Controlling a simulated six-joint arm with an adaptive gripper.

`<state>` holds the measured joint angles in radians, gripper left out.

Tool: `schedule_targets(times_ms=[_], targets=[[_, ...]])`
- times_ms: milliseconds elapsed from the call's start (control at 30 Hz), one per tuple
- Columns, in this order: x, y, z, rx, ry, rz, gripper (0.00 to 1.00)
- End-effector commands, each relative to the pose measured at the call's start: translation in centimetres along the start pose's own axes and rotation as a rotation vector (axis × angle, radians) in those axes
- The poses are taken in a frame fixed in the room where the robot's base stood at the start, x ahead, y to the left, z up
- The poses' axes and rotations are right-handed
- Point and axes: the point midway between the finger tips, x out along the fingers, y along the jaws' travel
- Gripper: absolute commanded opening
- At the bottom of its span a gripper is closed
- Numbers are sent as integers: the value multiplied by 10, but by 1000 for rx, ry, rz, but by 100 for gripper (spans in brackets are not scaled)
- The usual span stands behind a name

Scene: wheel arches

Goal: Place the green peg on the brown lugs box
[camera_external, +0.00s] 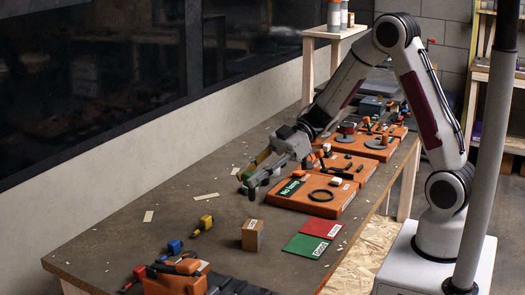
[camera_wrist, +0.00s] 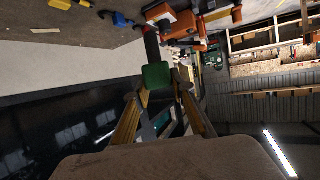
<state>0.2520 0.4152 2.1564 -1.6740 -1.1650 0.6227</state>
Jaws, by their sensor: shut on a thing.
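The green peg (camera_wrist: 157,76) sits between the fingertips of my gripper (camera_wrist: 160,90) in the wrist view, and the fingers are shut on it. In the external view my gripper (camera_external: 252,178) is above the middle of the bench, and only a small green patch shows at its tips. The brown lugs box (camera_external: 252,237) is a small upright block with a pale label on top. It stands on the bench in front of my gripper, nearer the camera, and apart from it. I cannot make it out in the wrist view.
A red card (camera_external: 321,228) and a green card (camera_external: 306,246) lie right of the box. An orange tray (camera_external: 290,203) with a black ring is behind them. A yellow tool (camera_external: 205,222), a blue tool (camera_external: 175,246) and an orange block (camera_external: 176,281) are at front left.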

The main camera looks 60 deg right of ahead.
Motion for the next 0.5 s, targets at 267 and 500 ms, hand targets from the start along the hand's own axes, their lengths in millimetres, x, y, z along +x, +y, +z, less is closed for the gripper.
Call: schedule_targets(times_ms=[267,500], targets=[[11,0,26,1,0,0,2],[12,0,29,-2,0,1,2]])
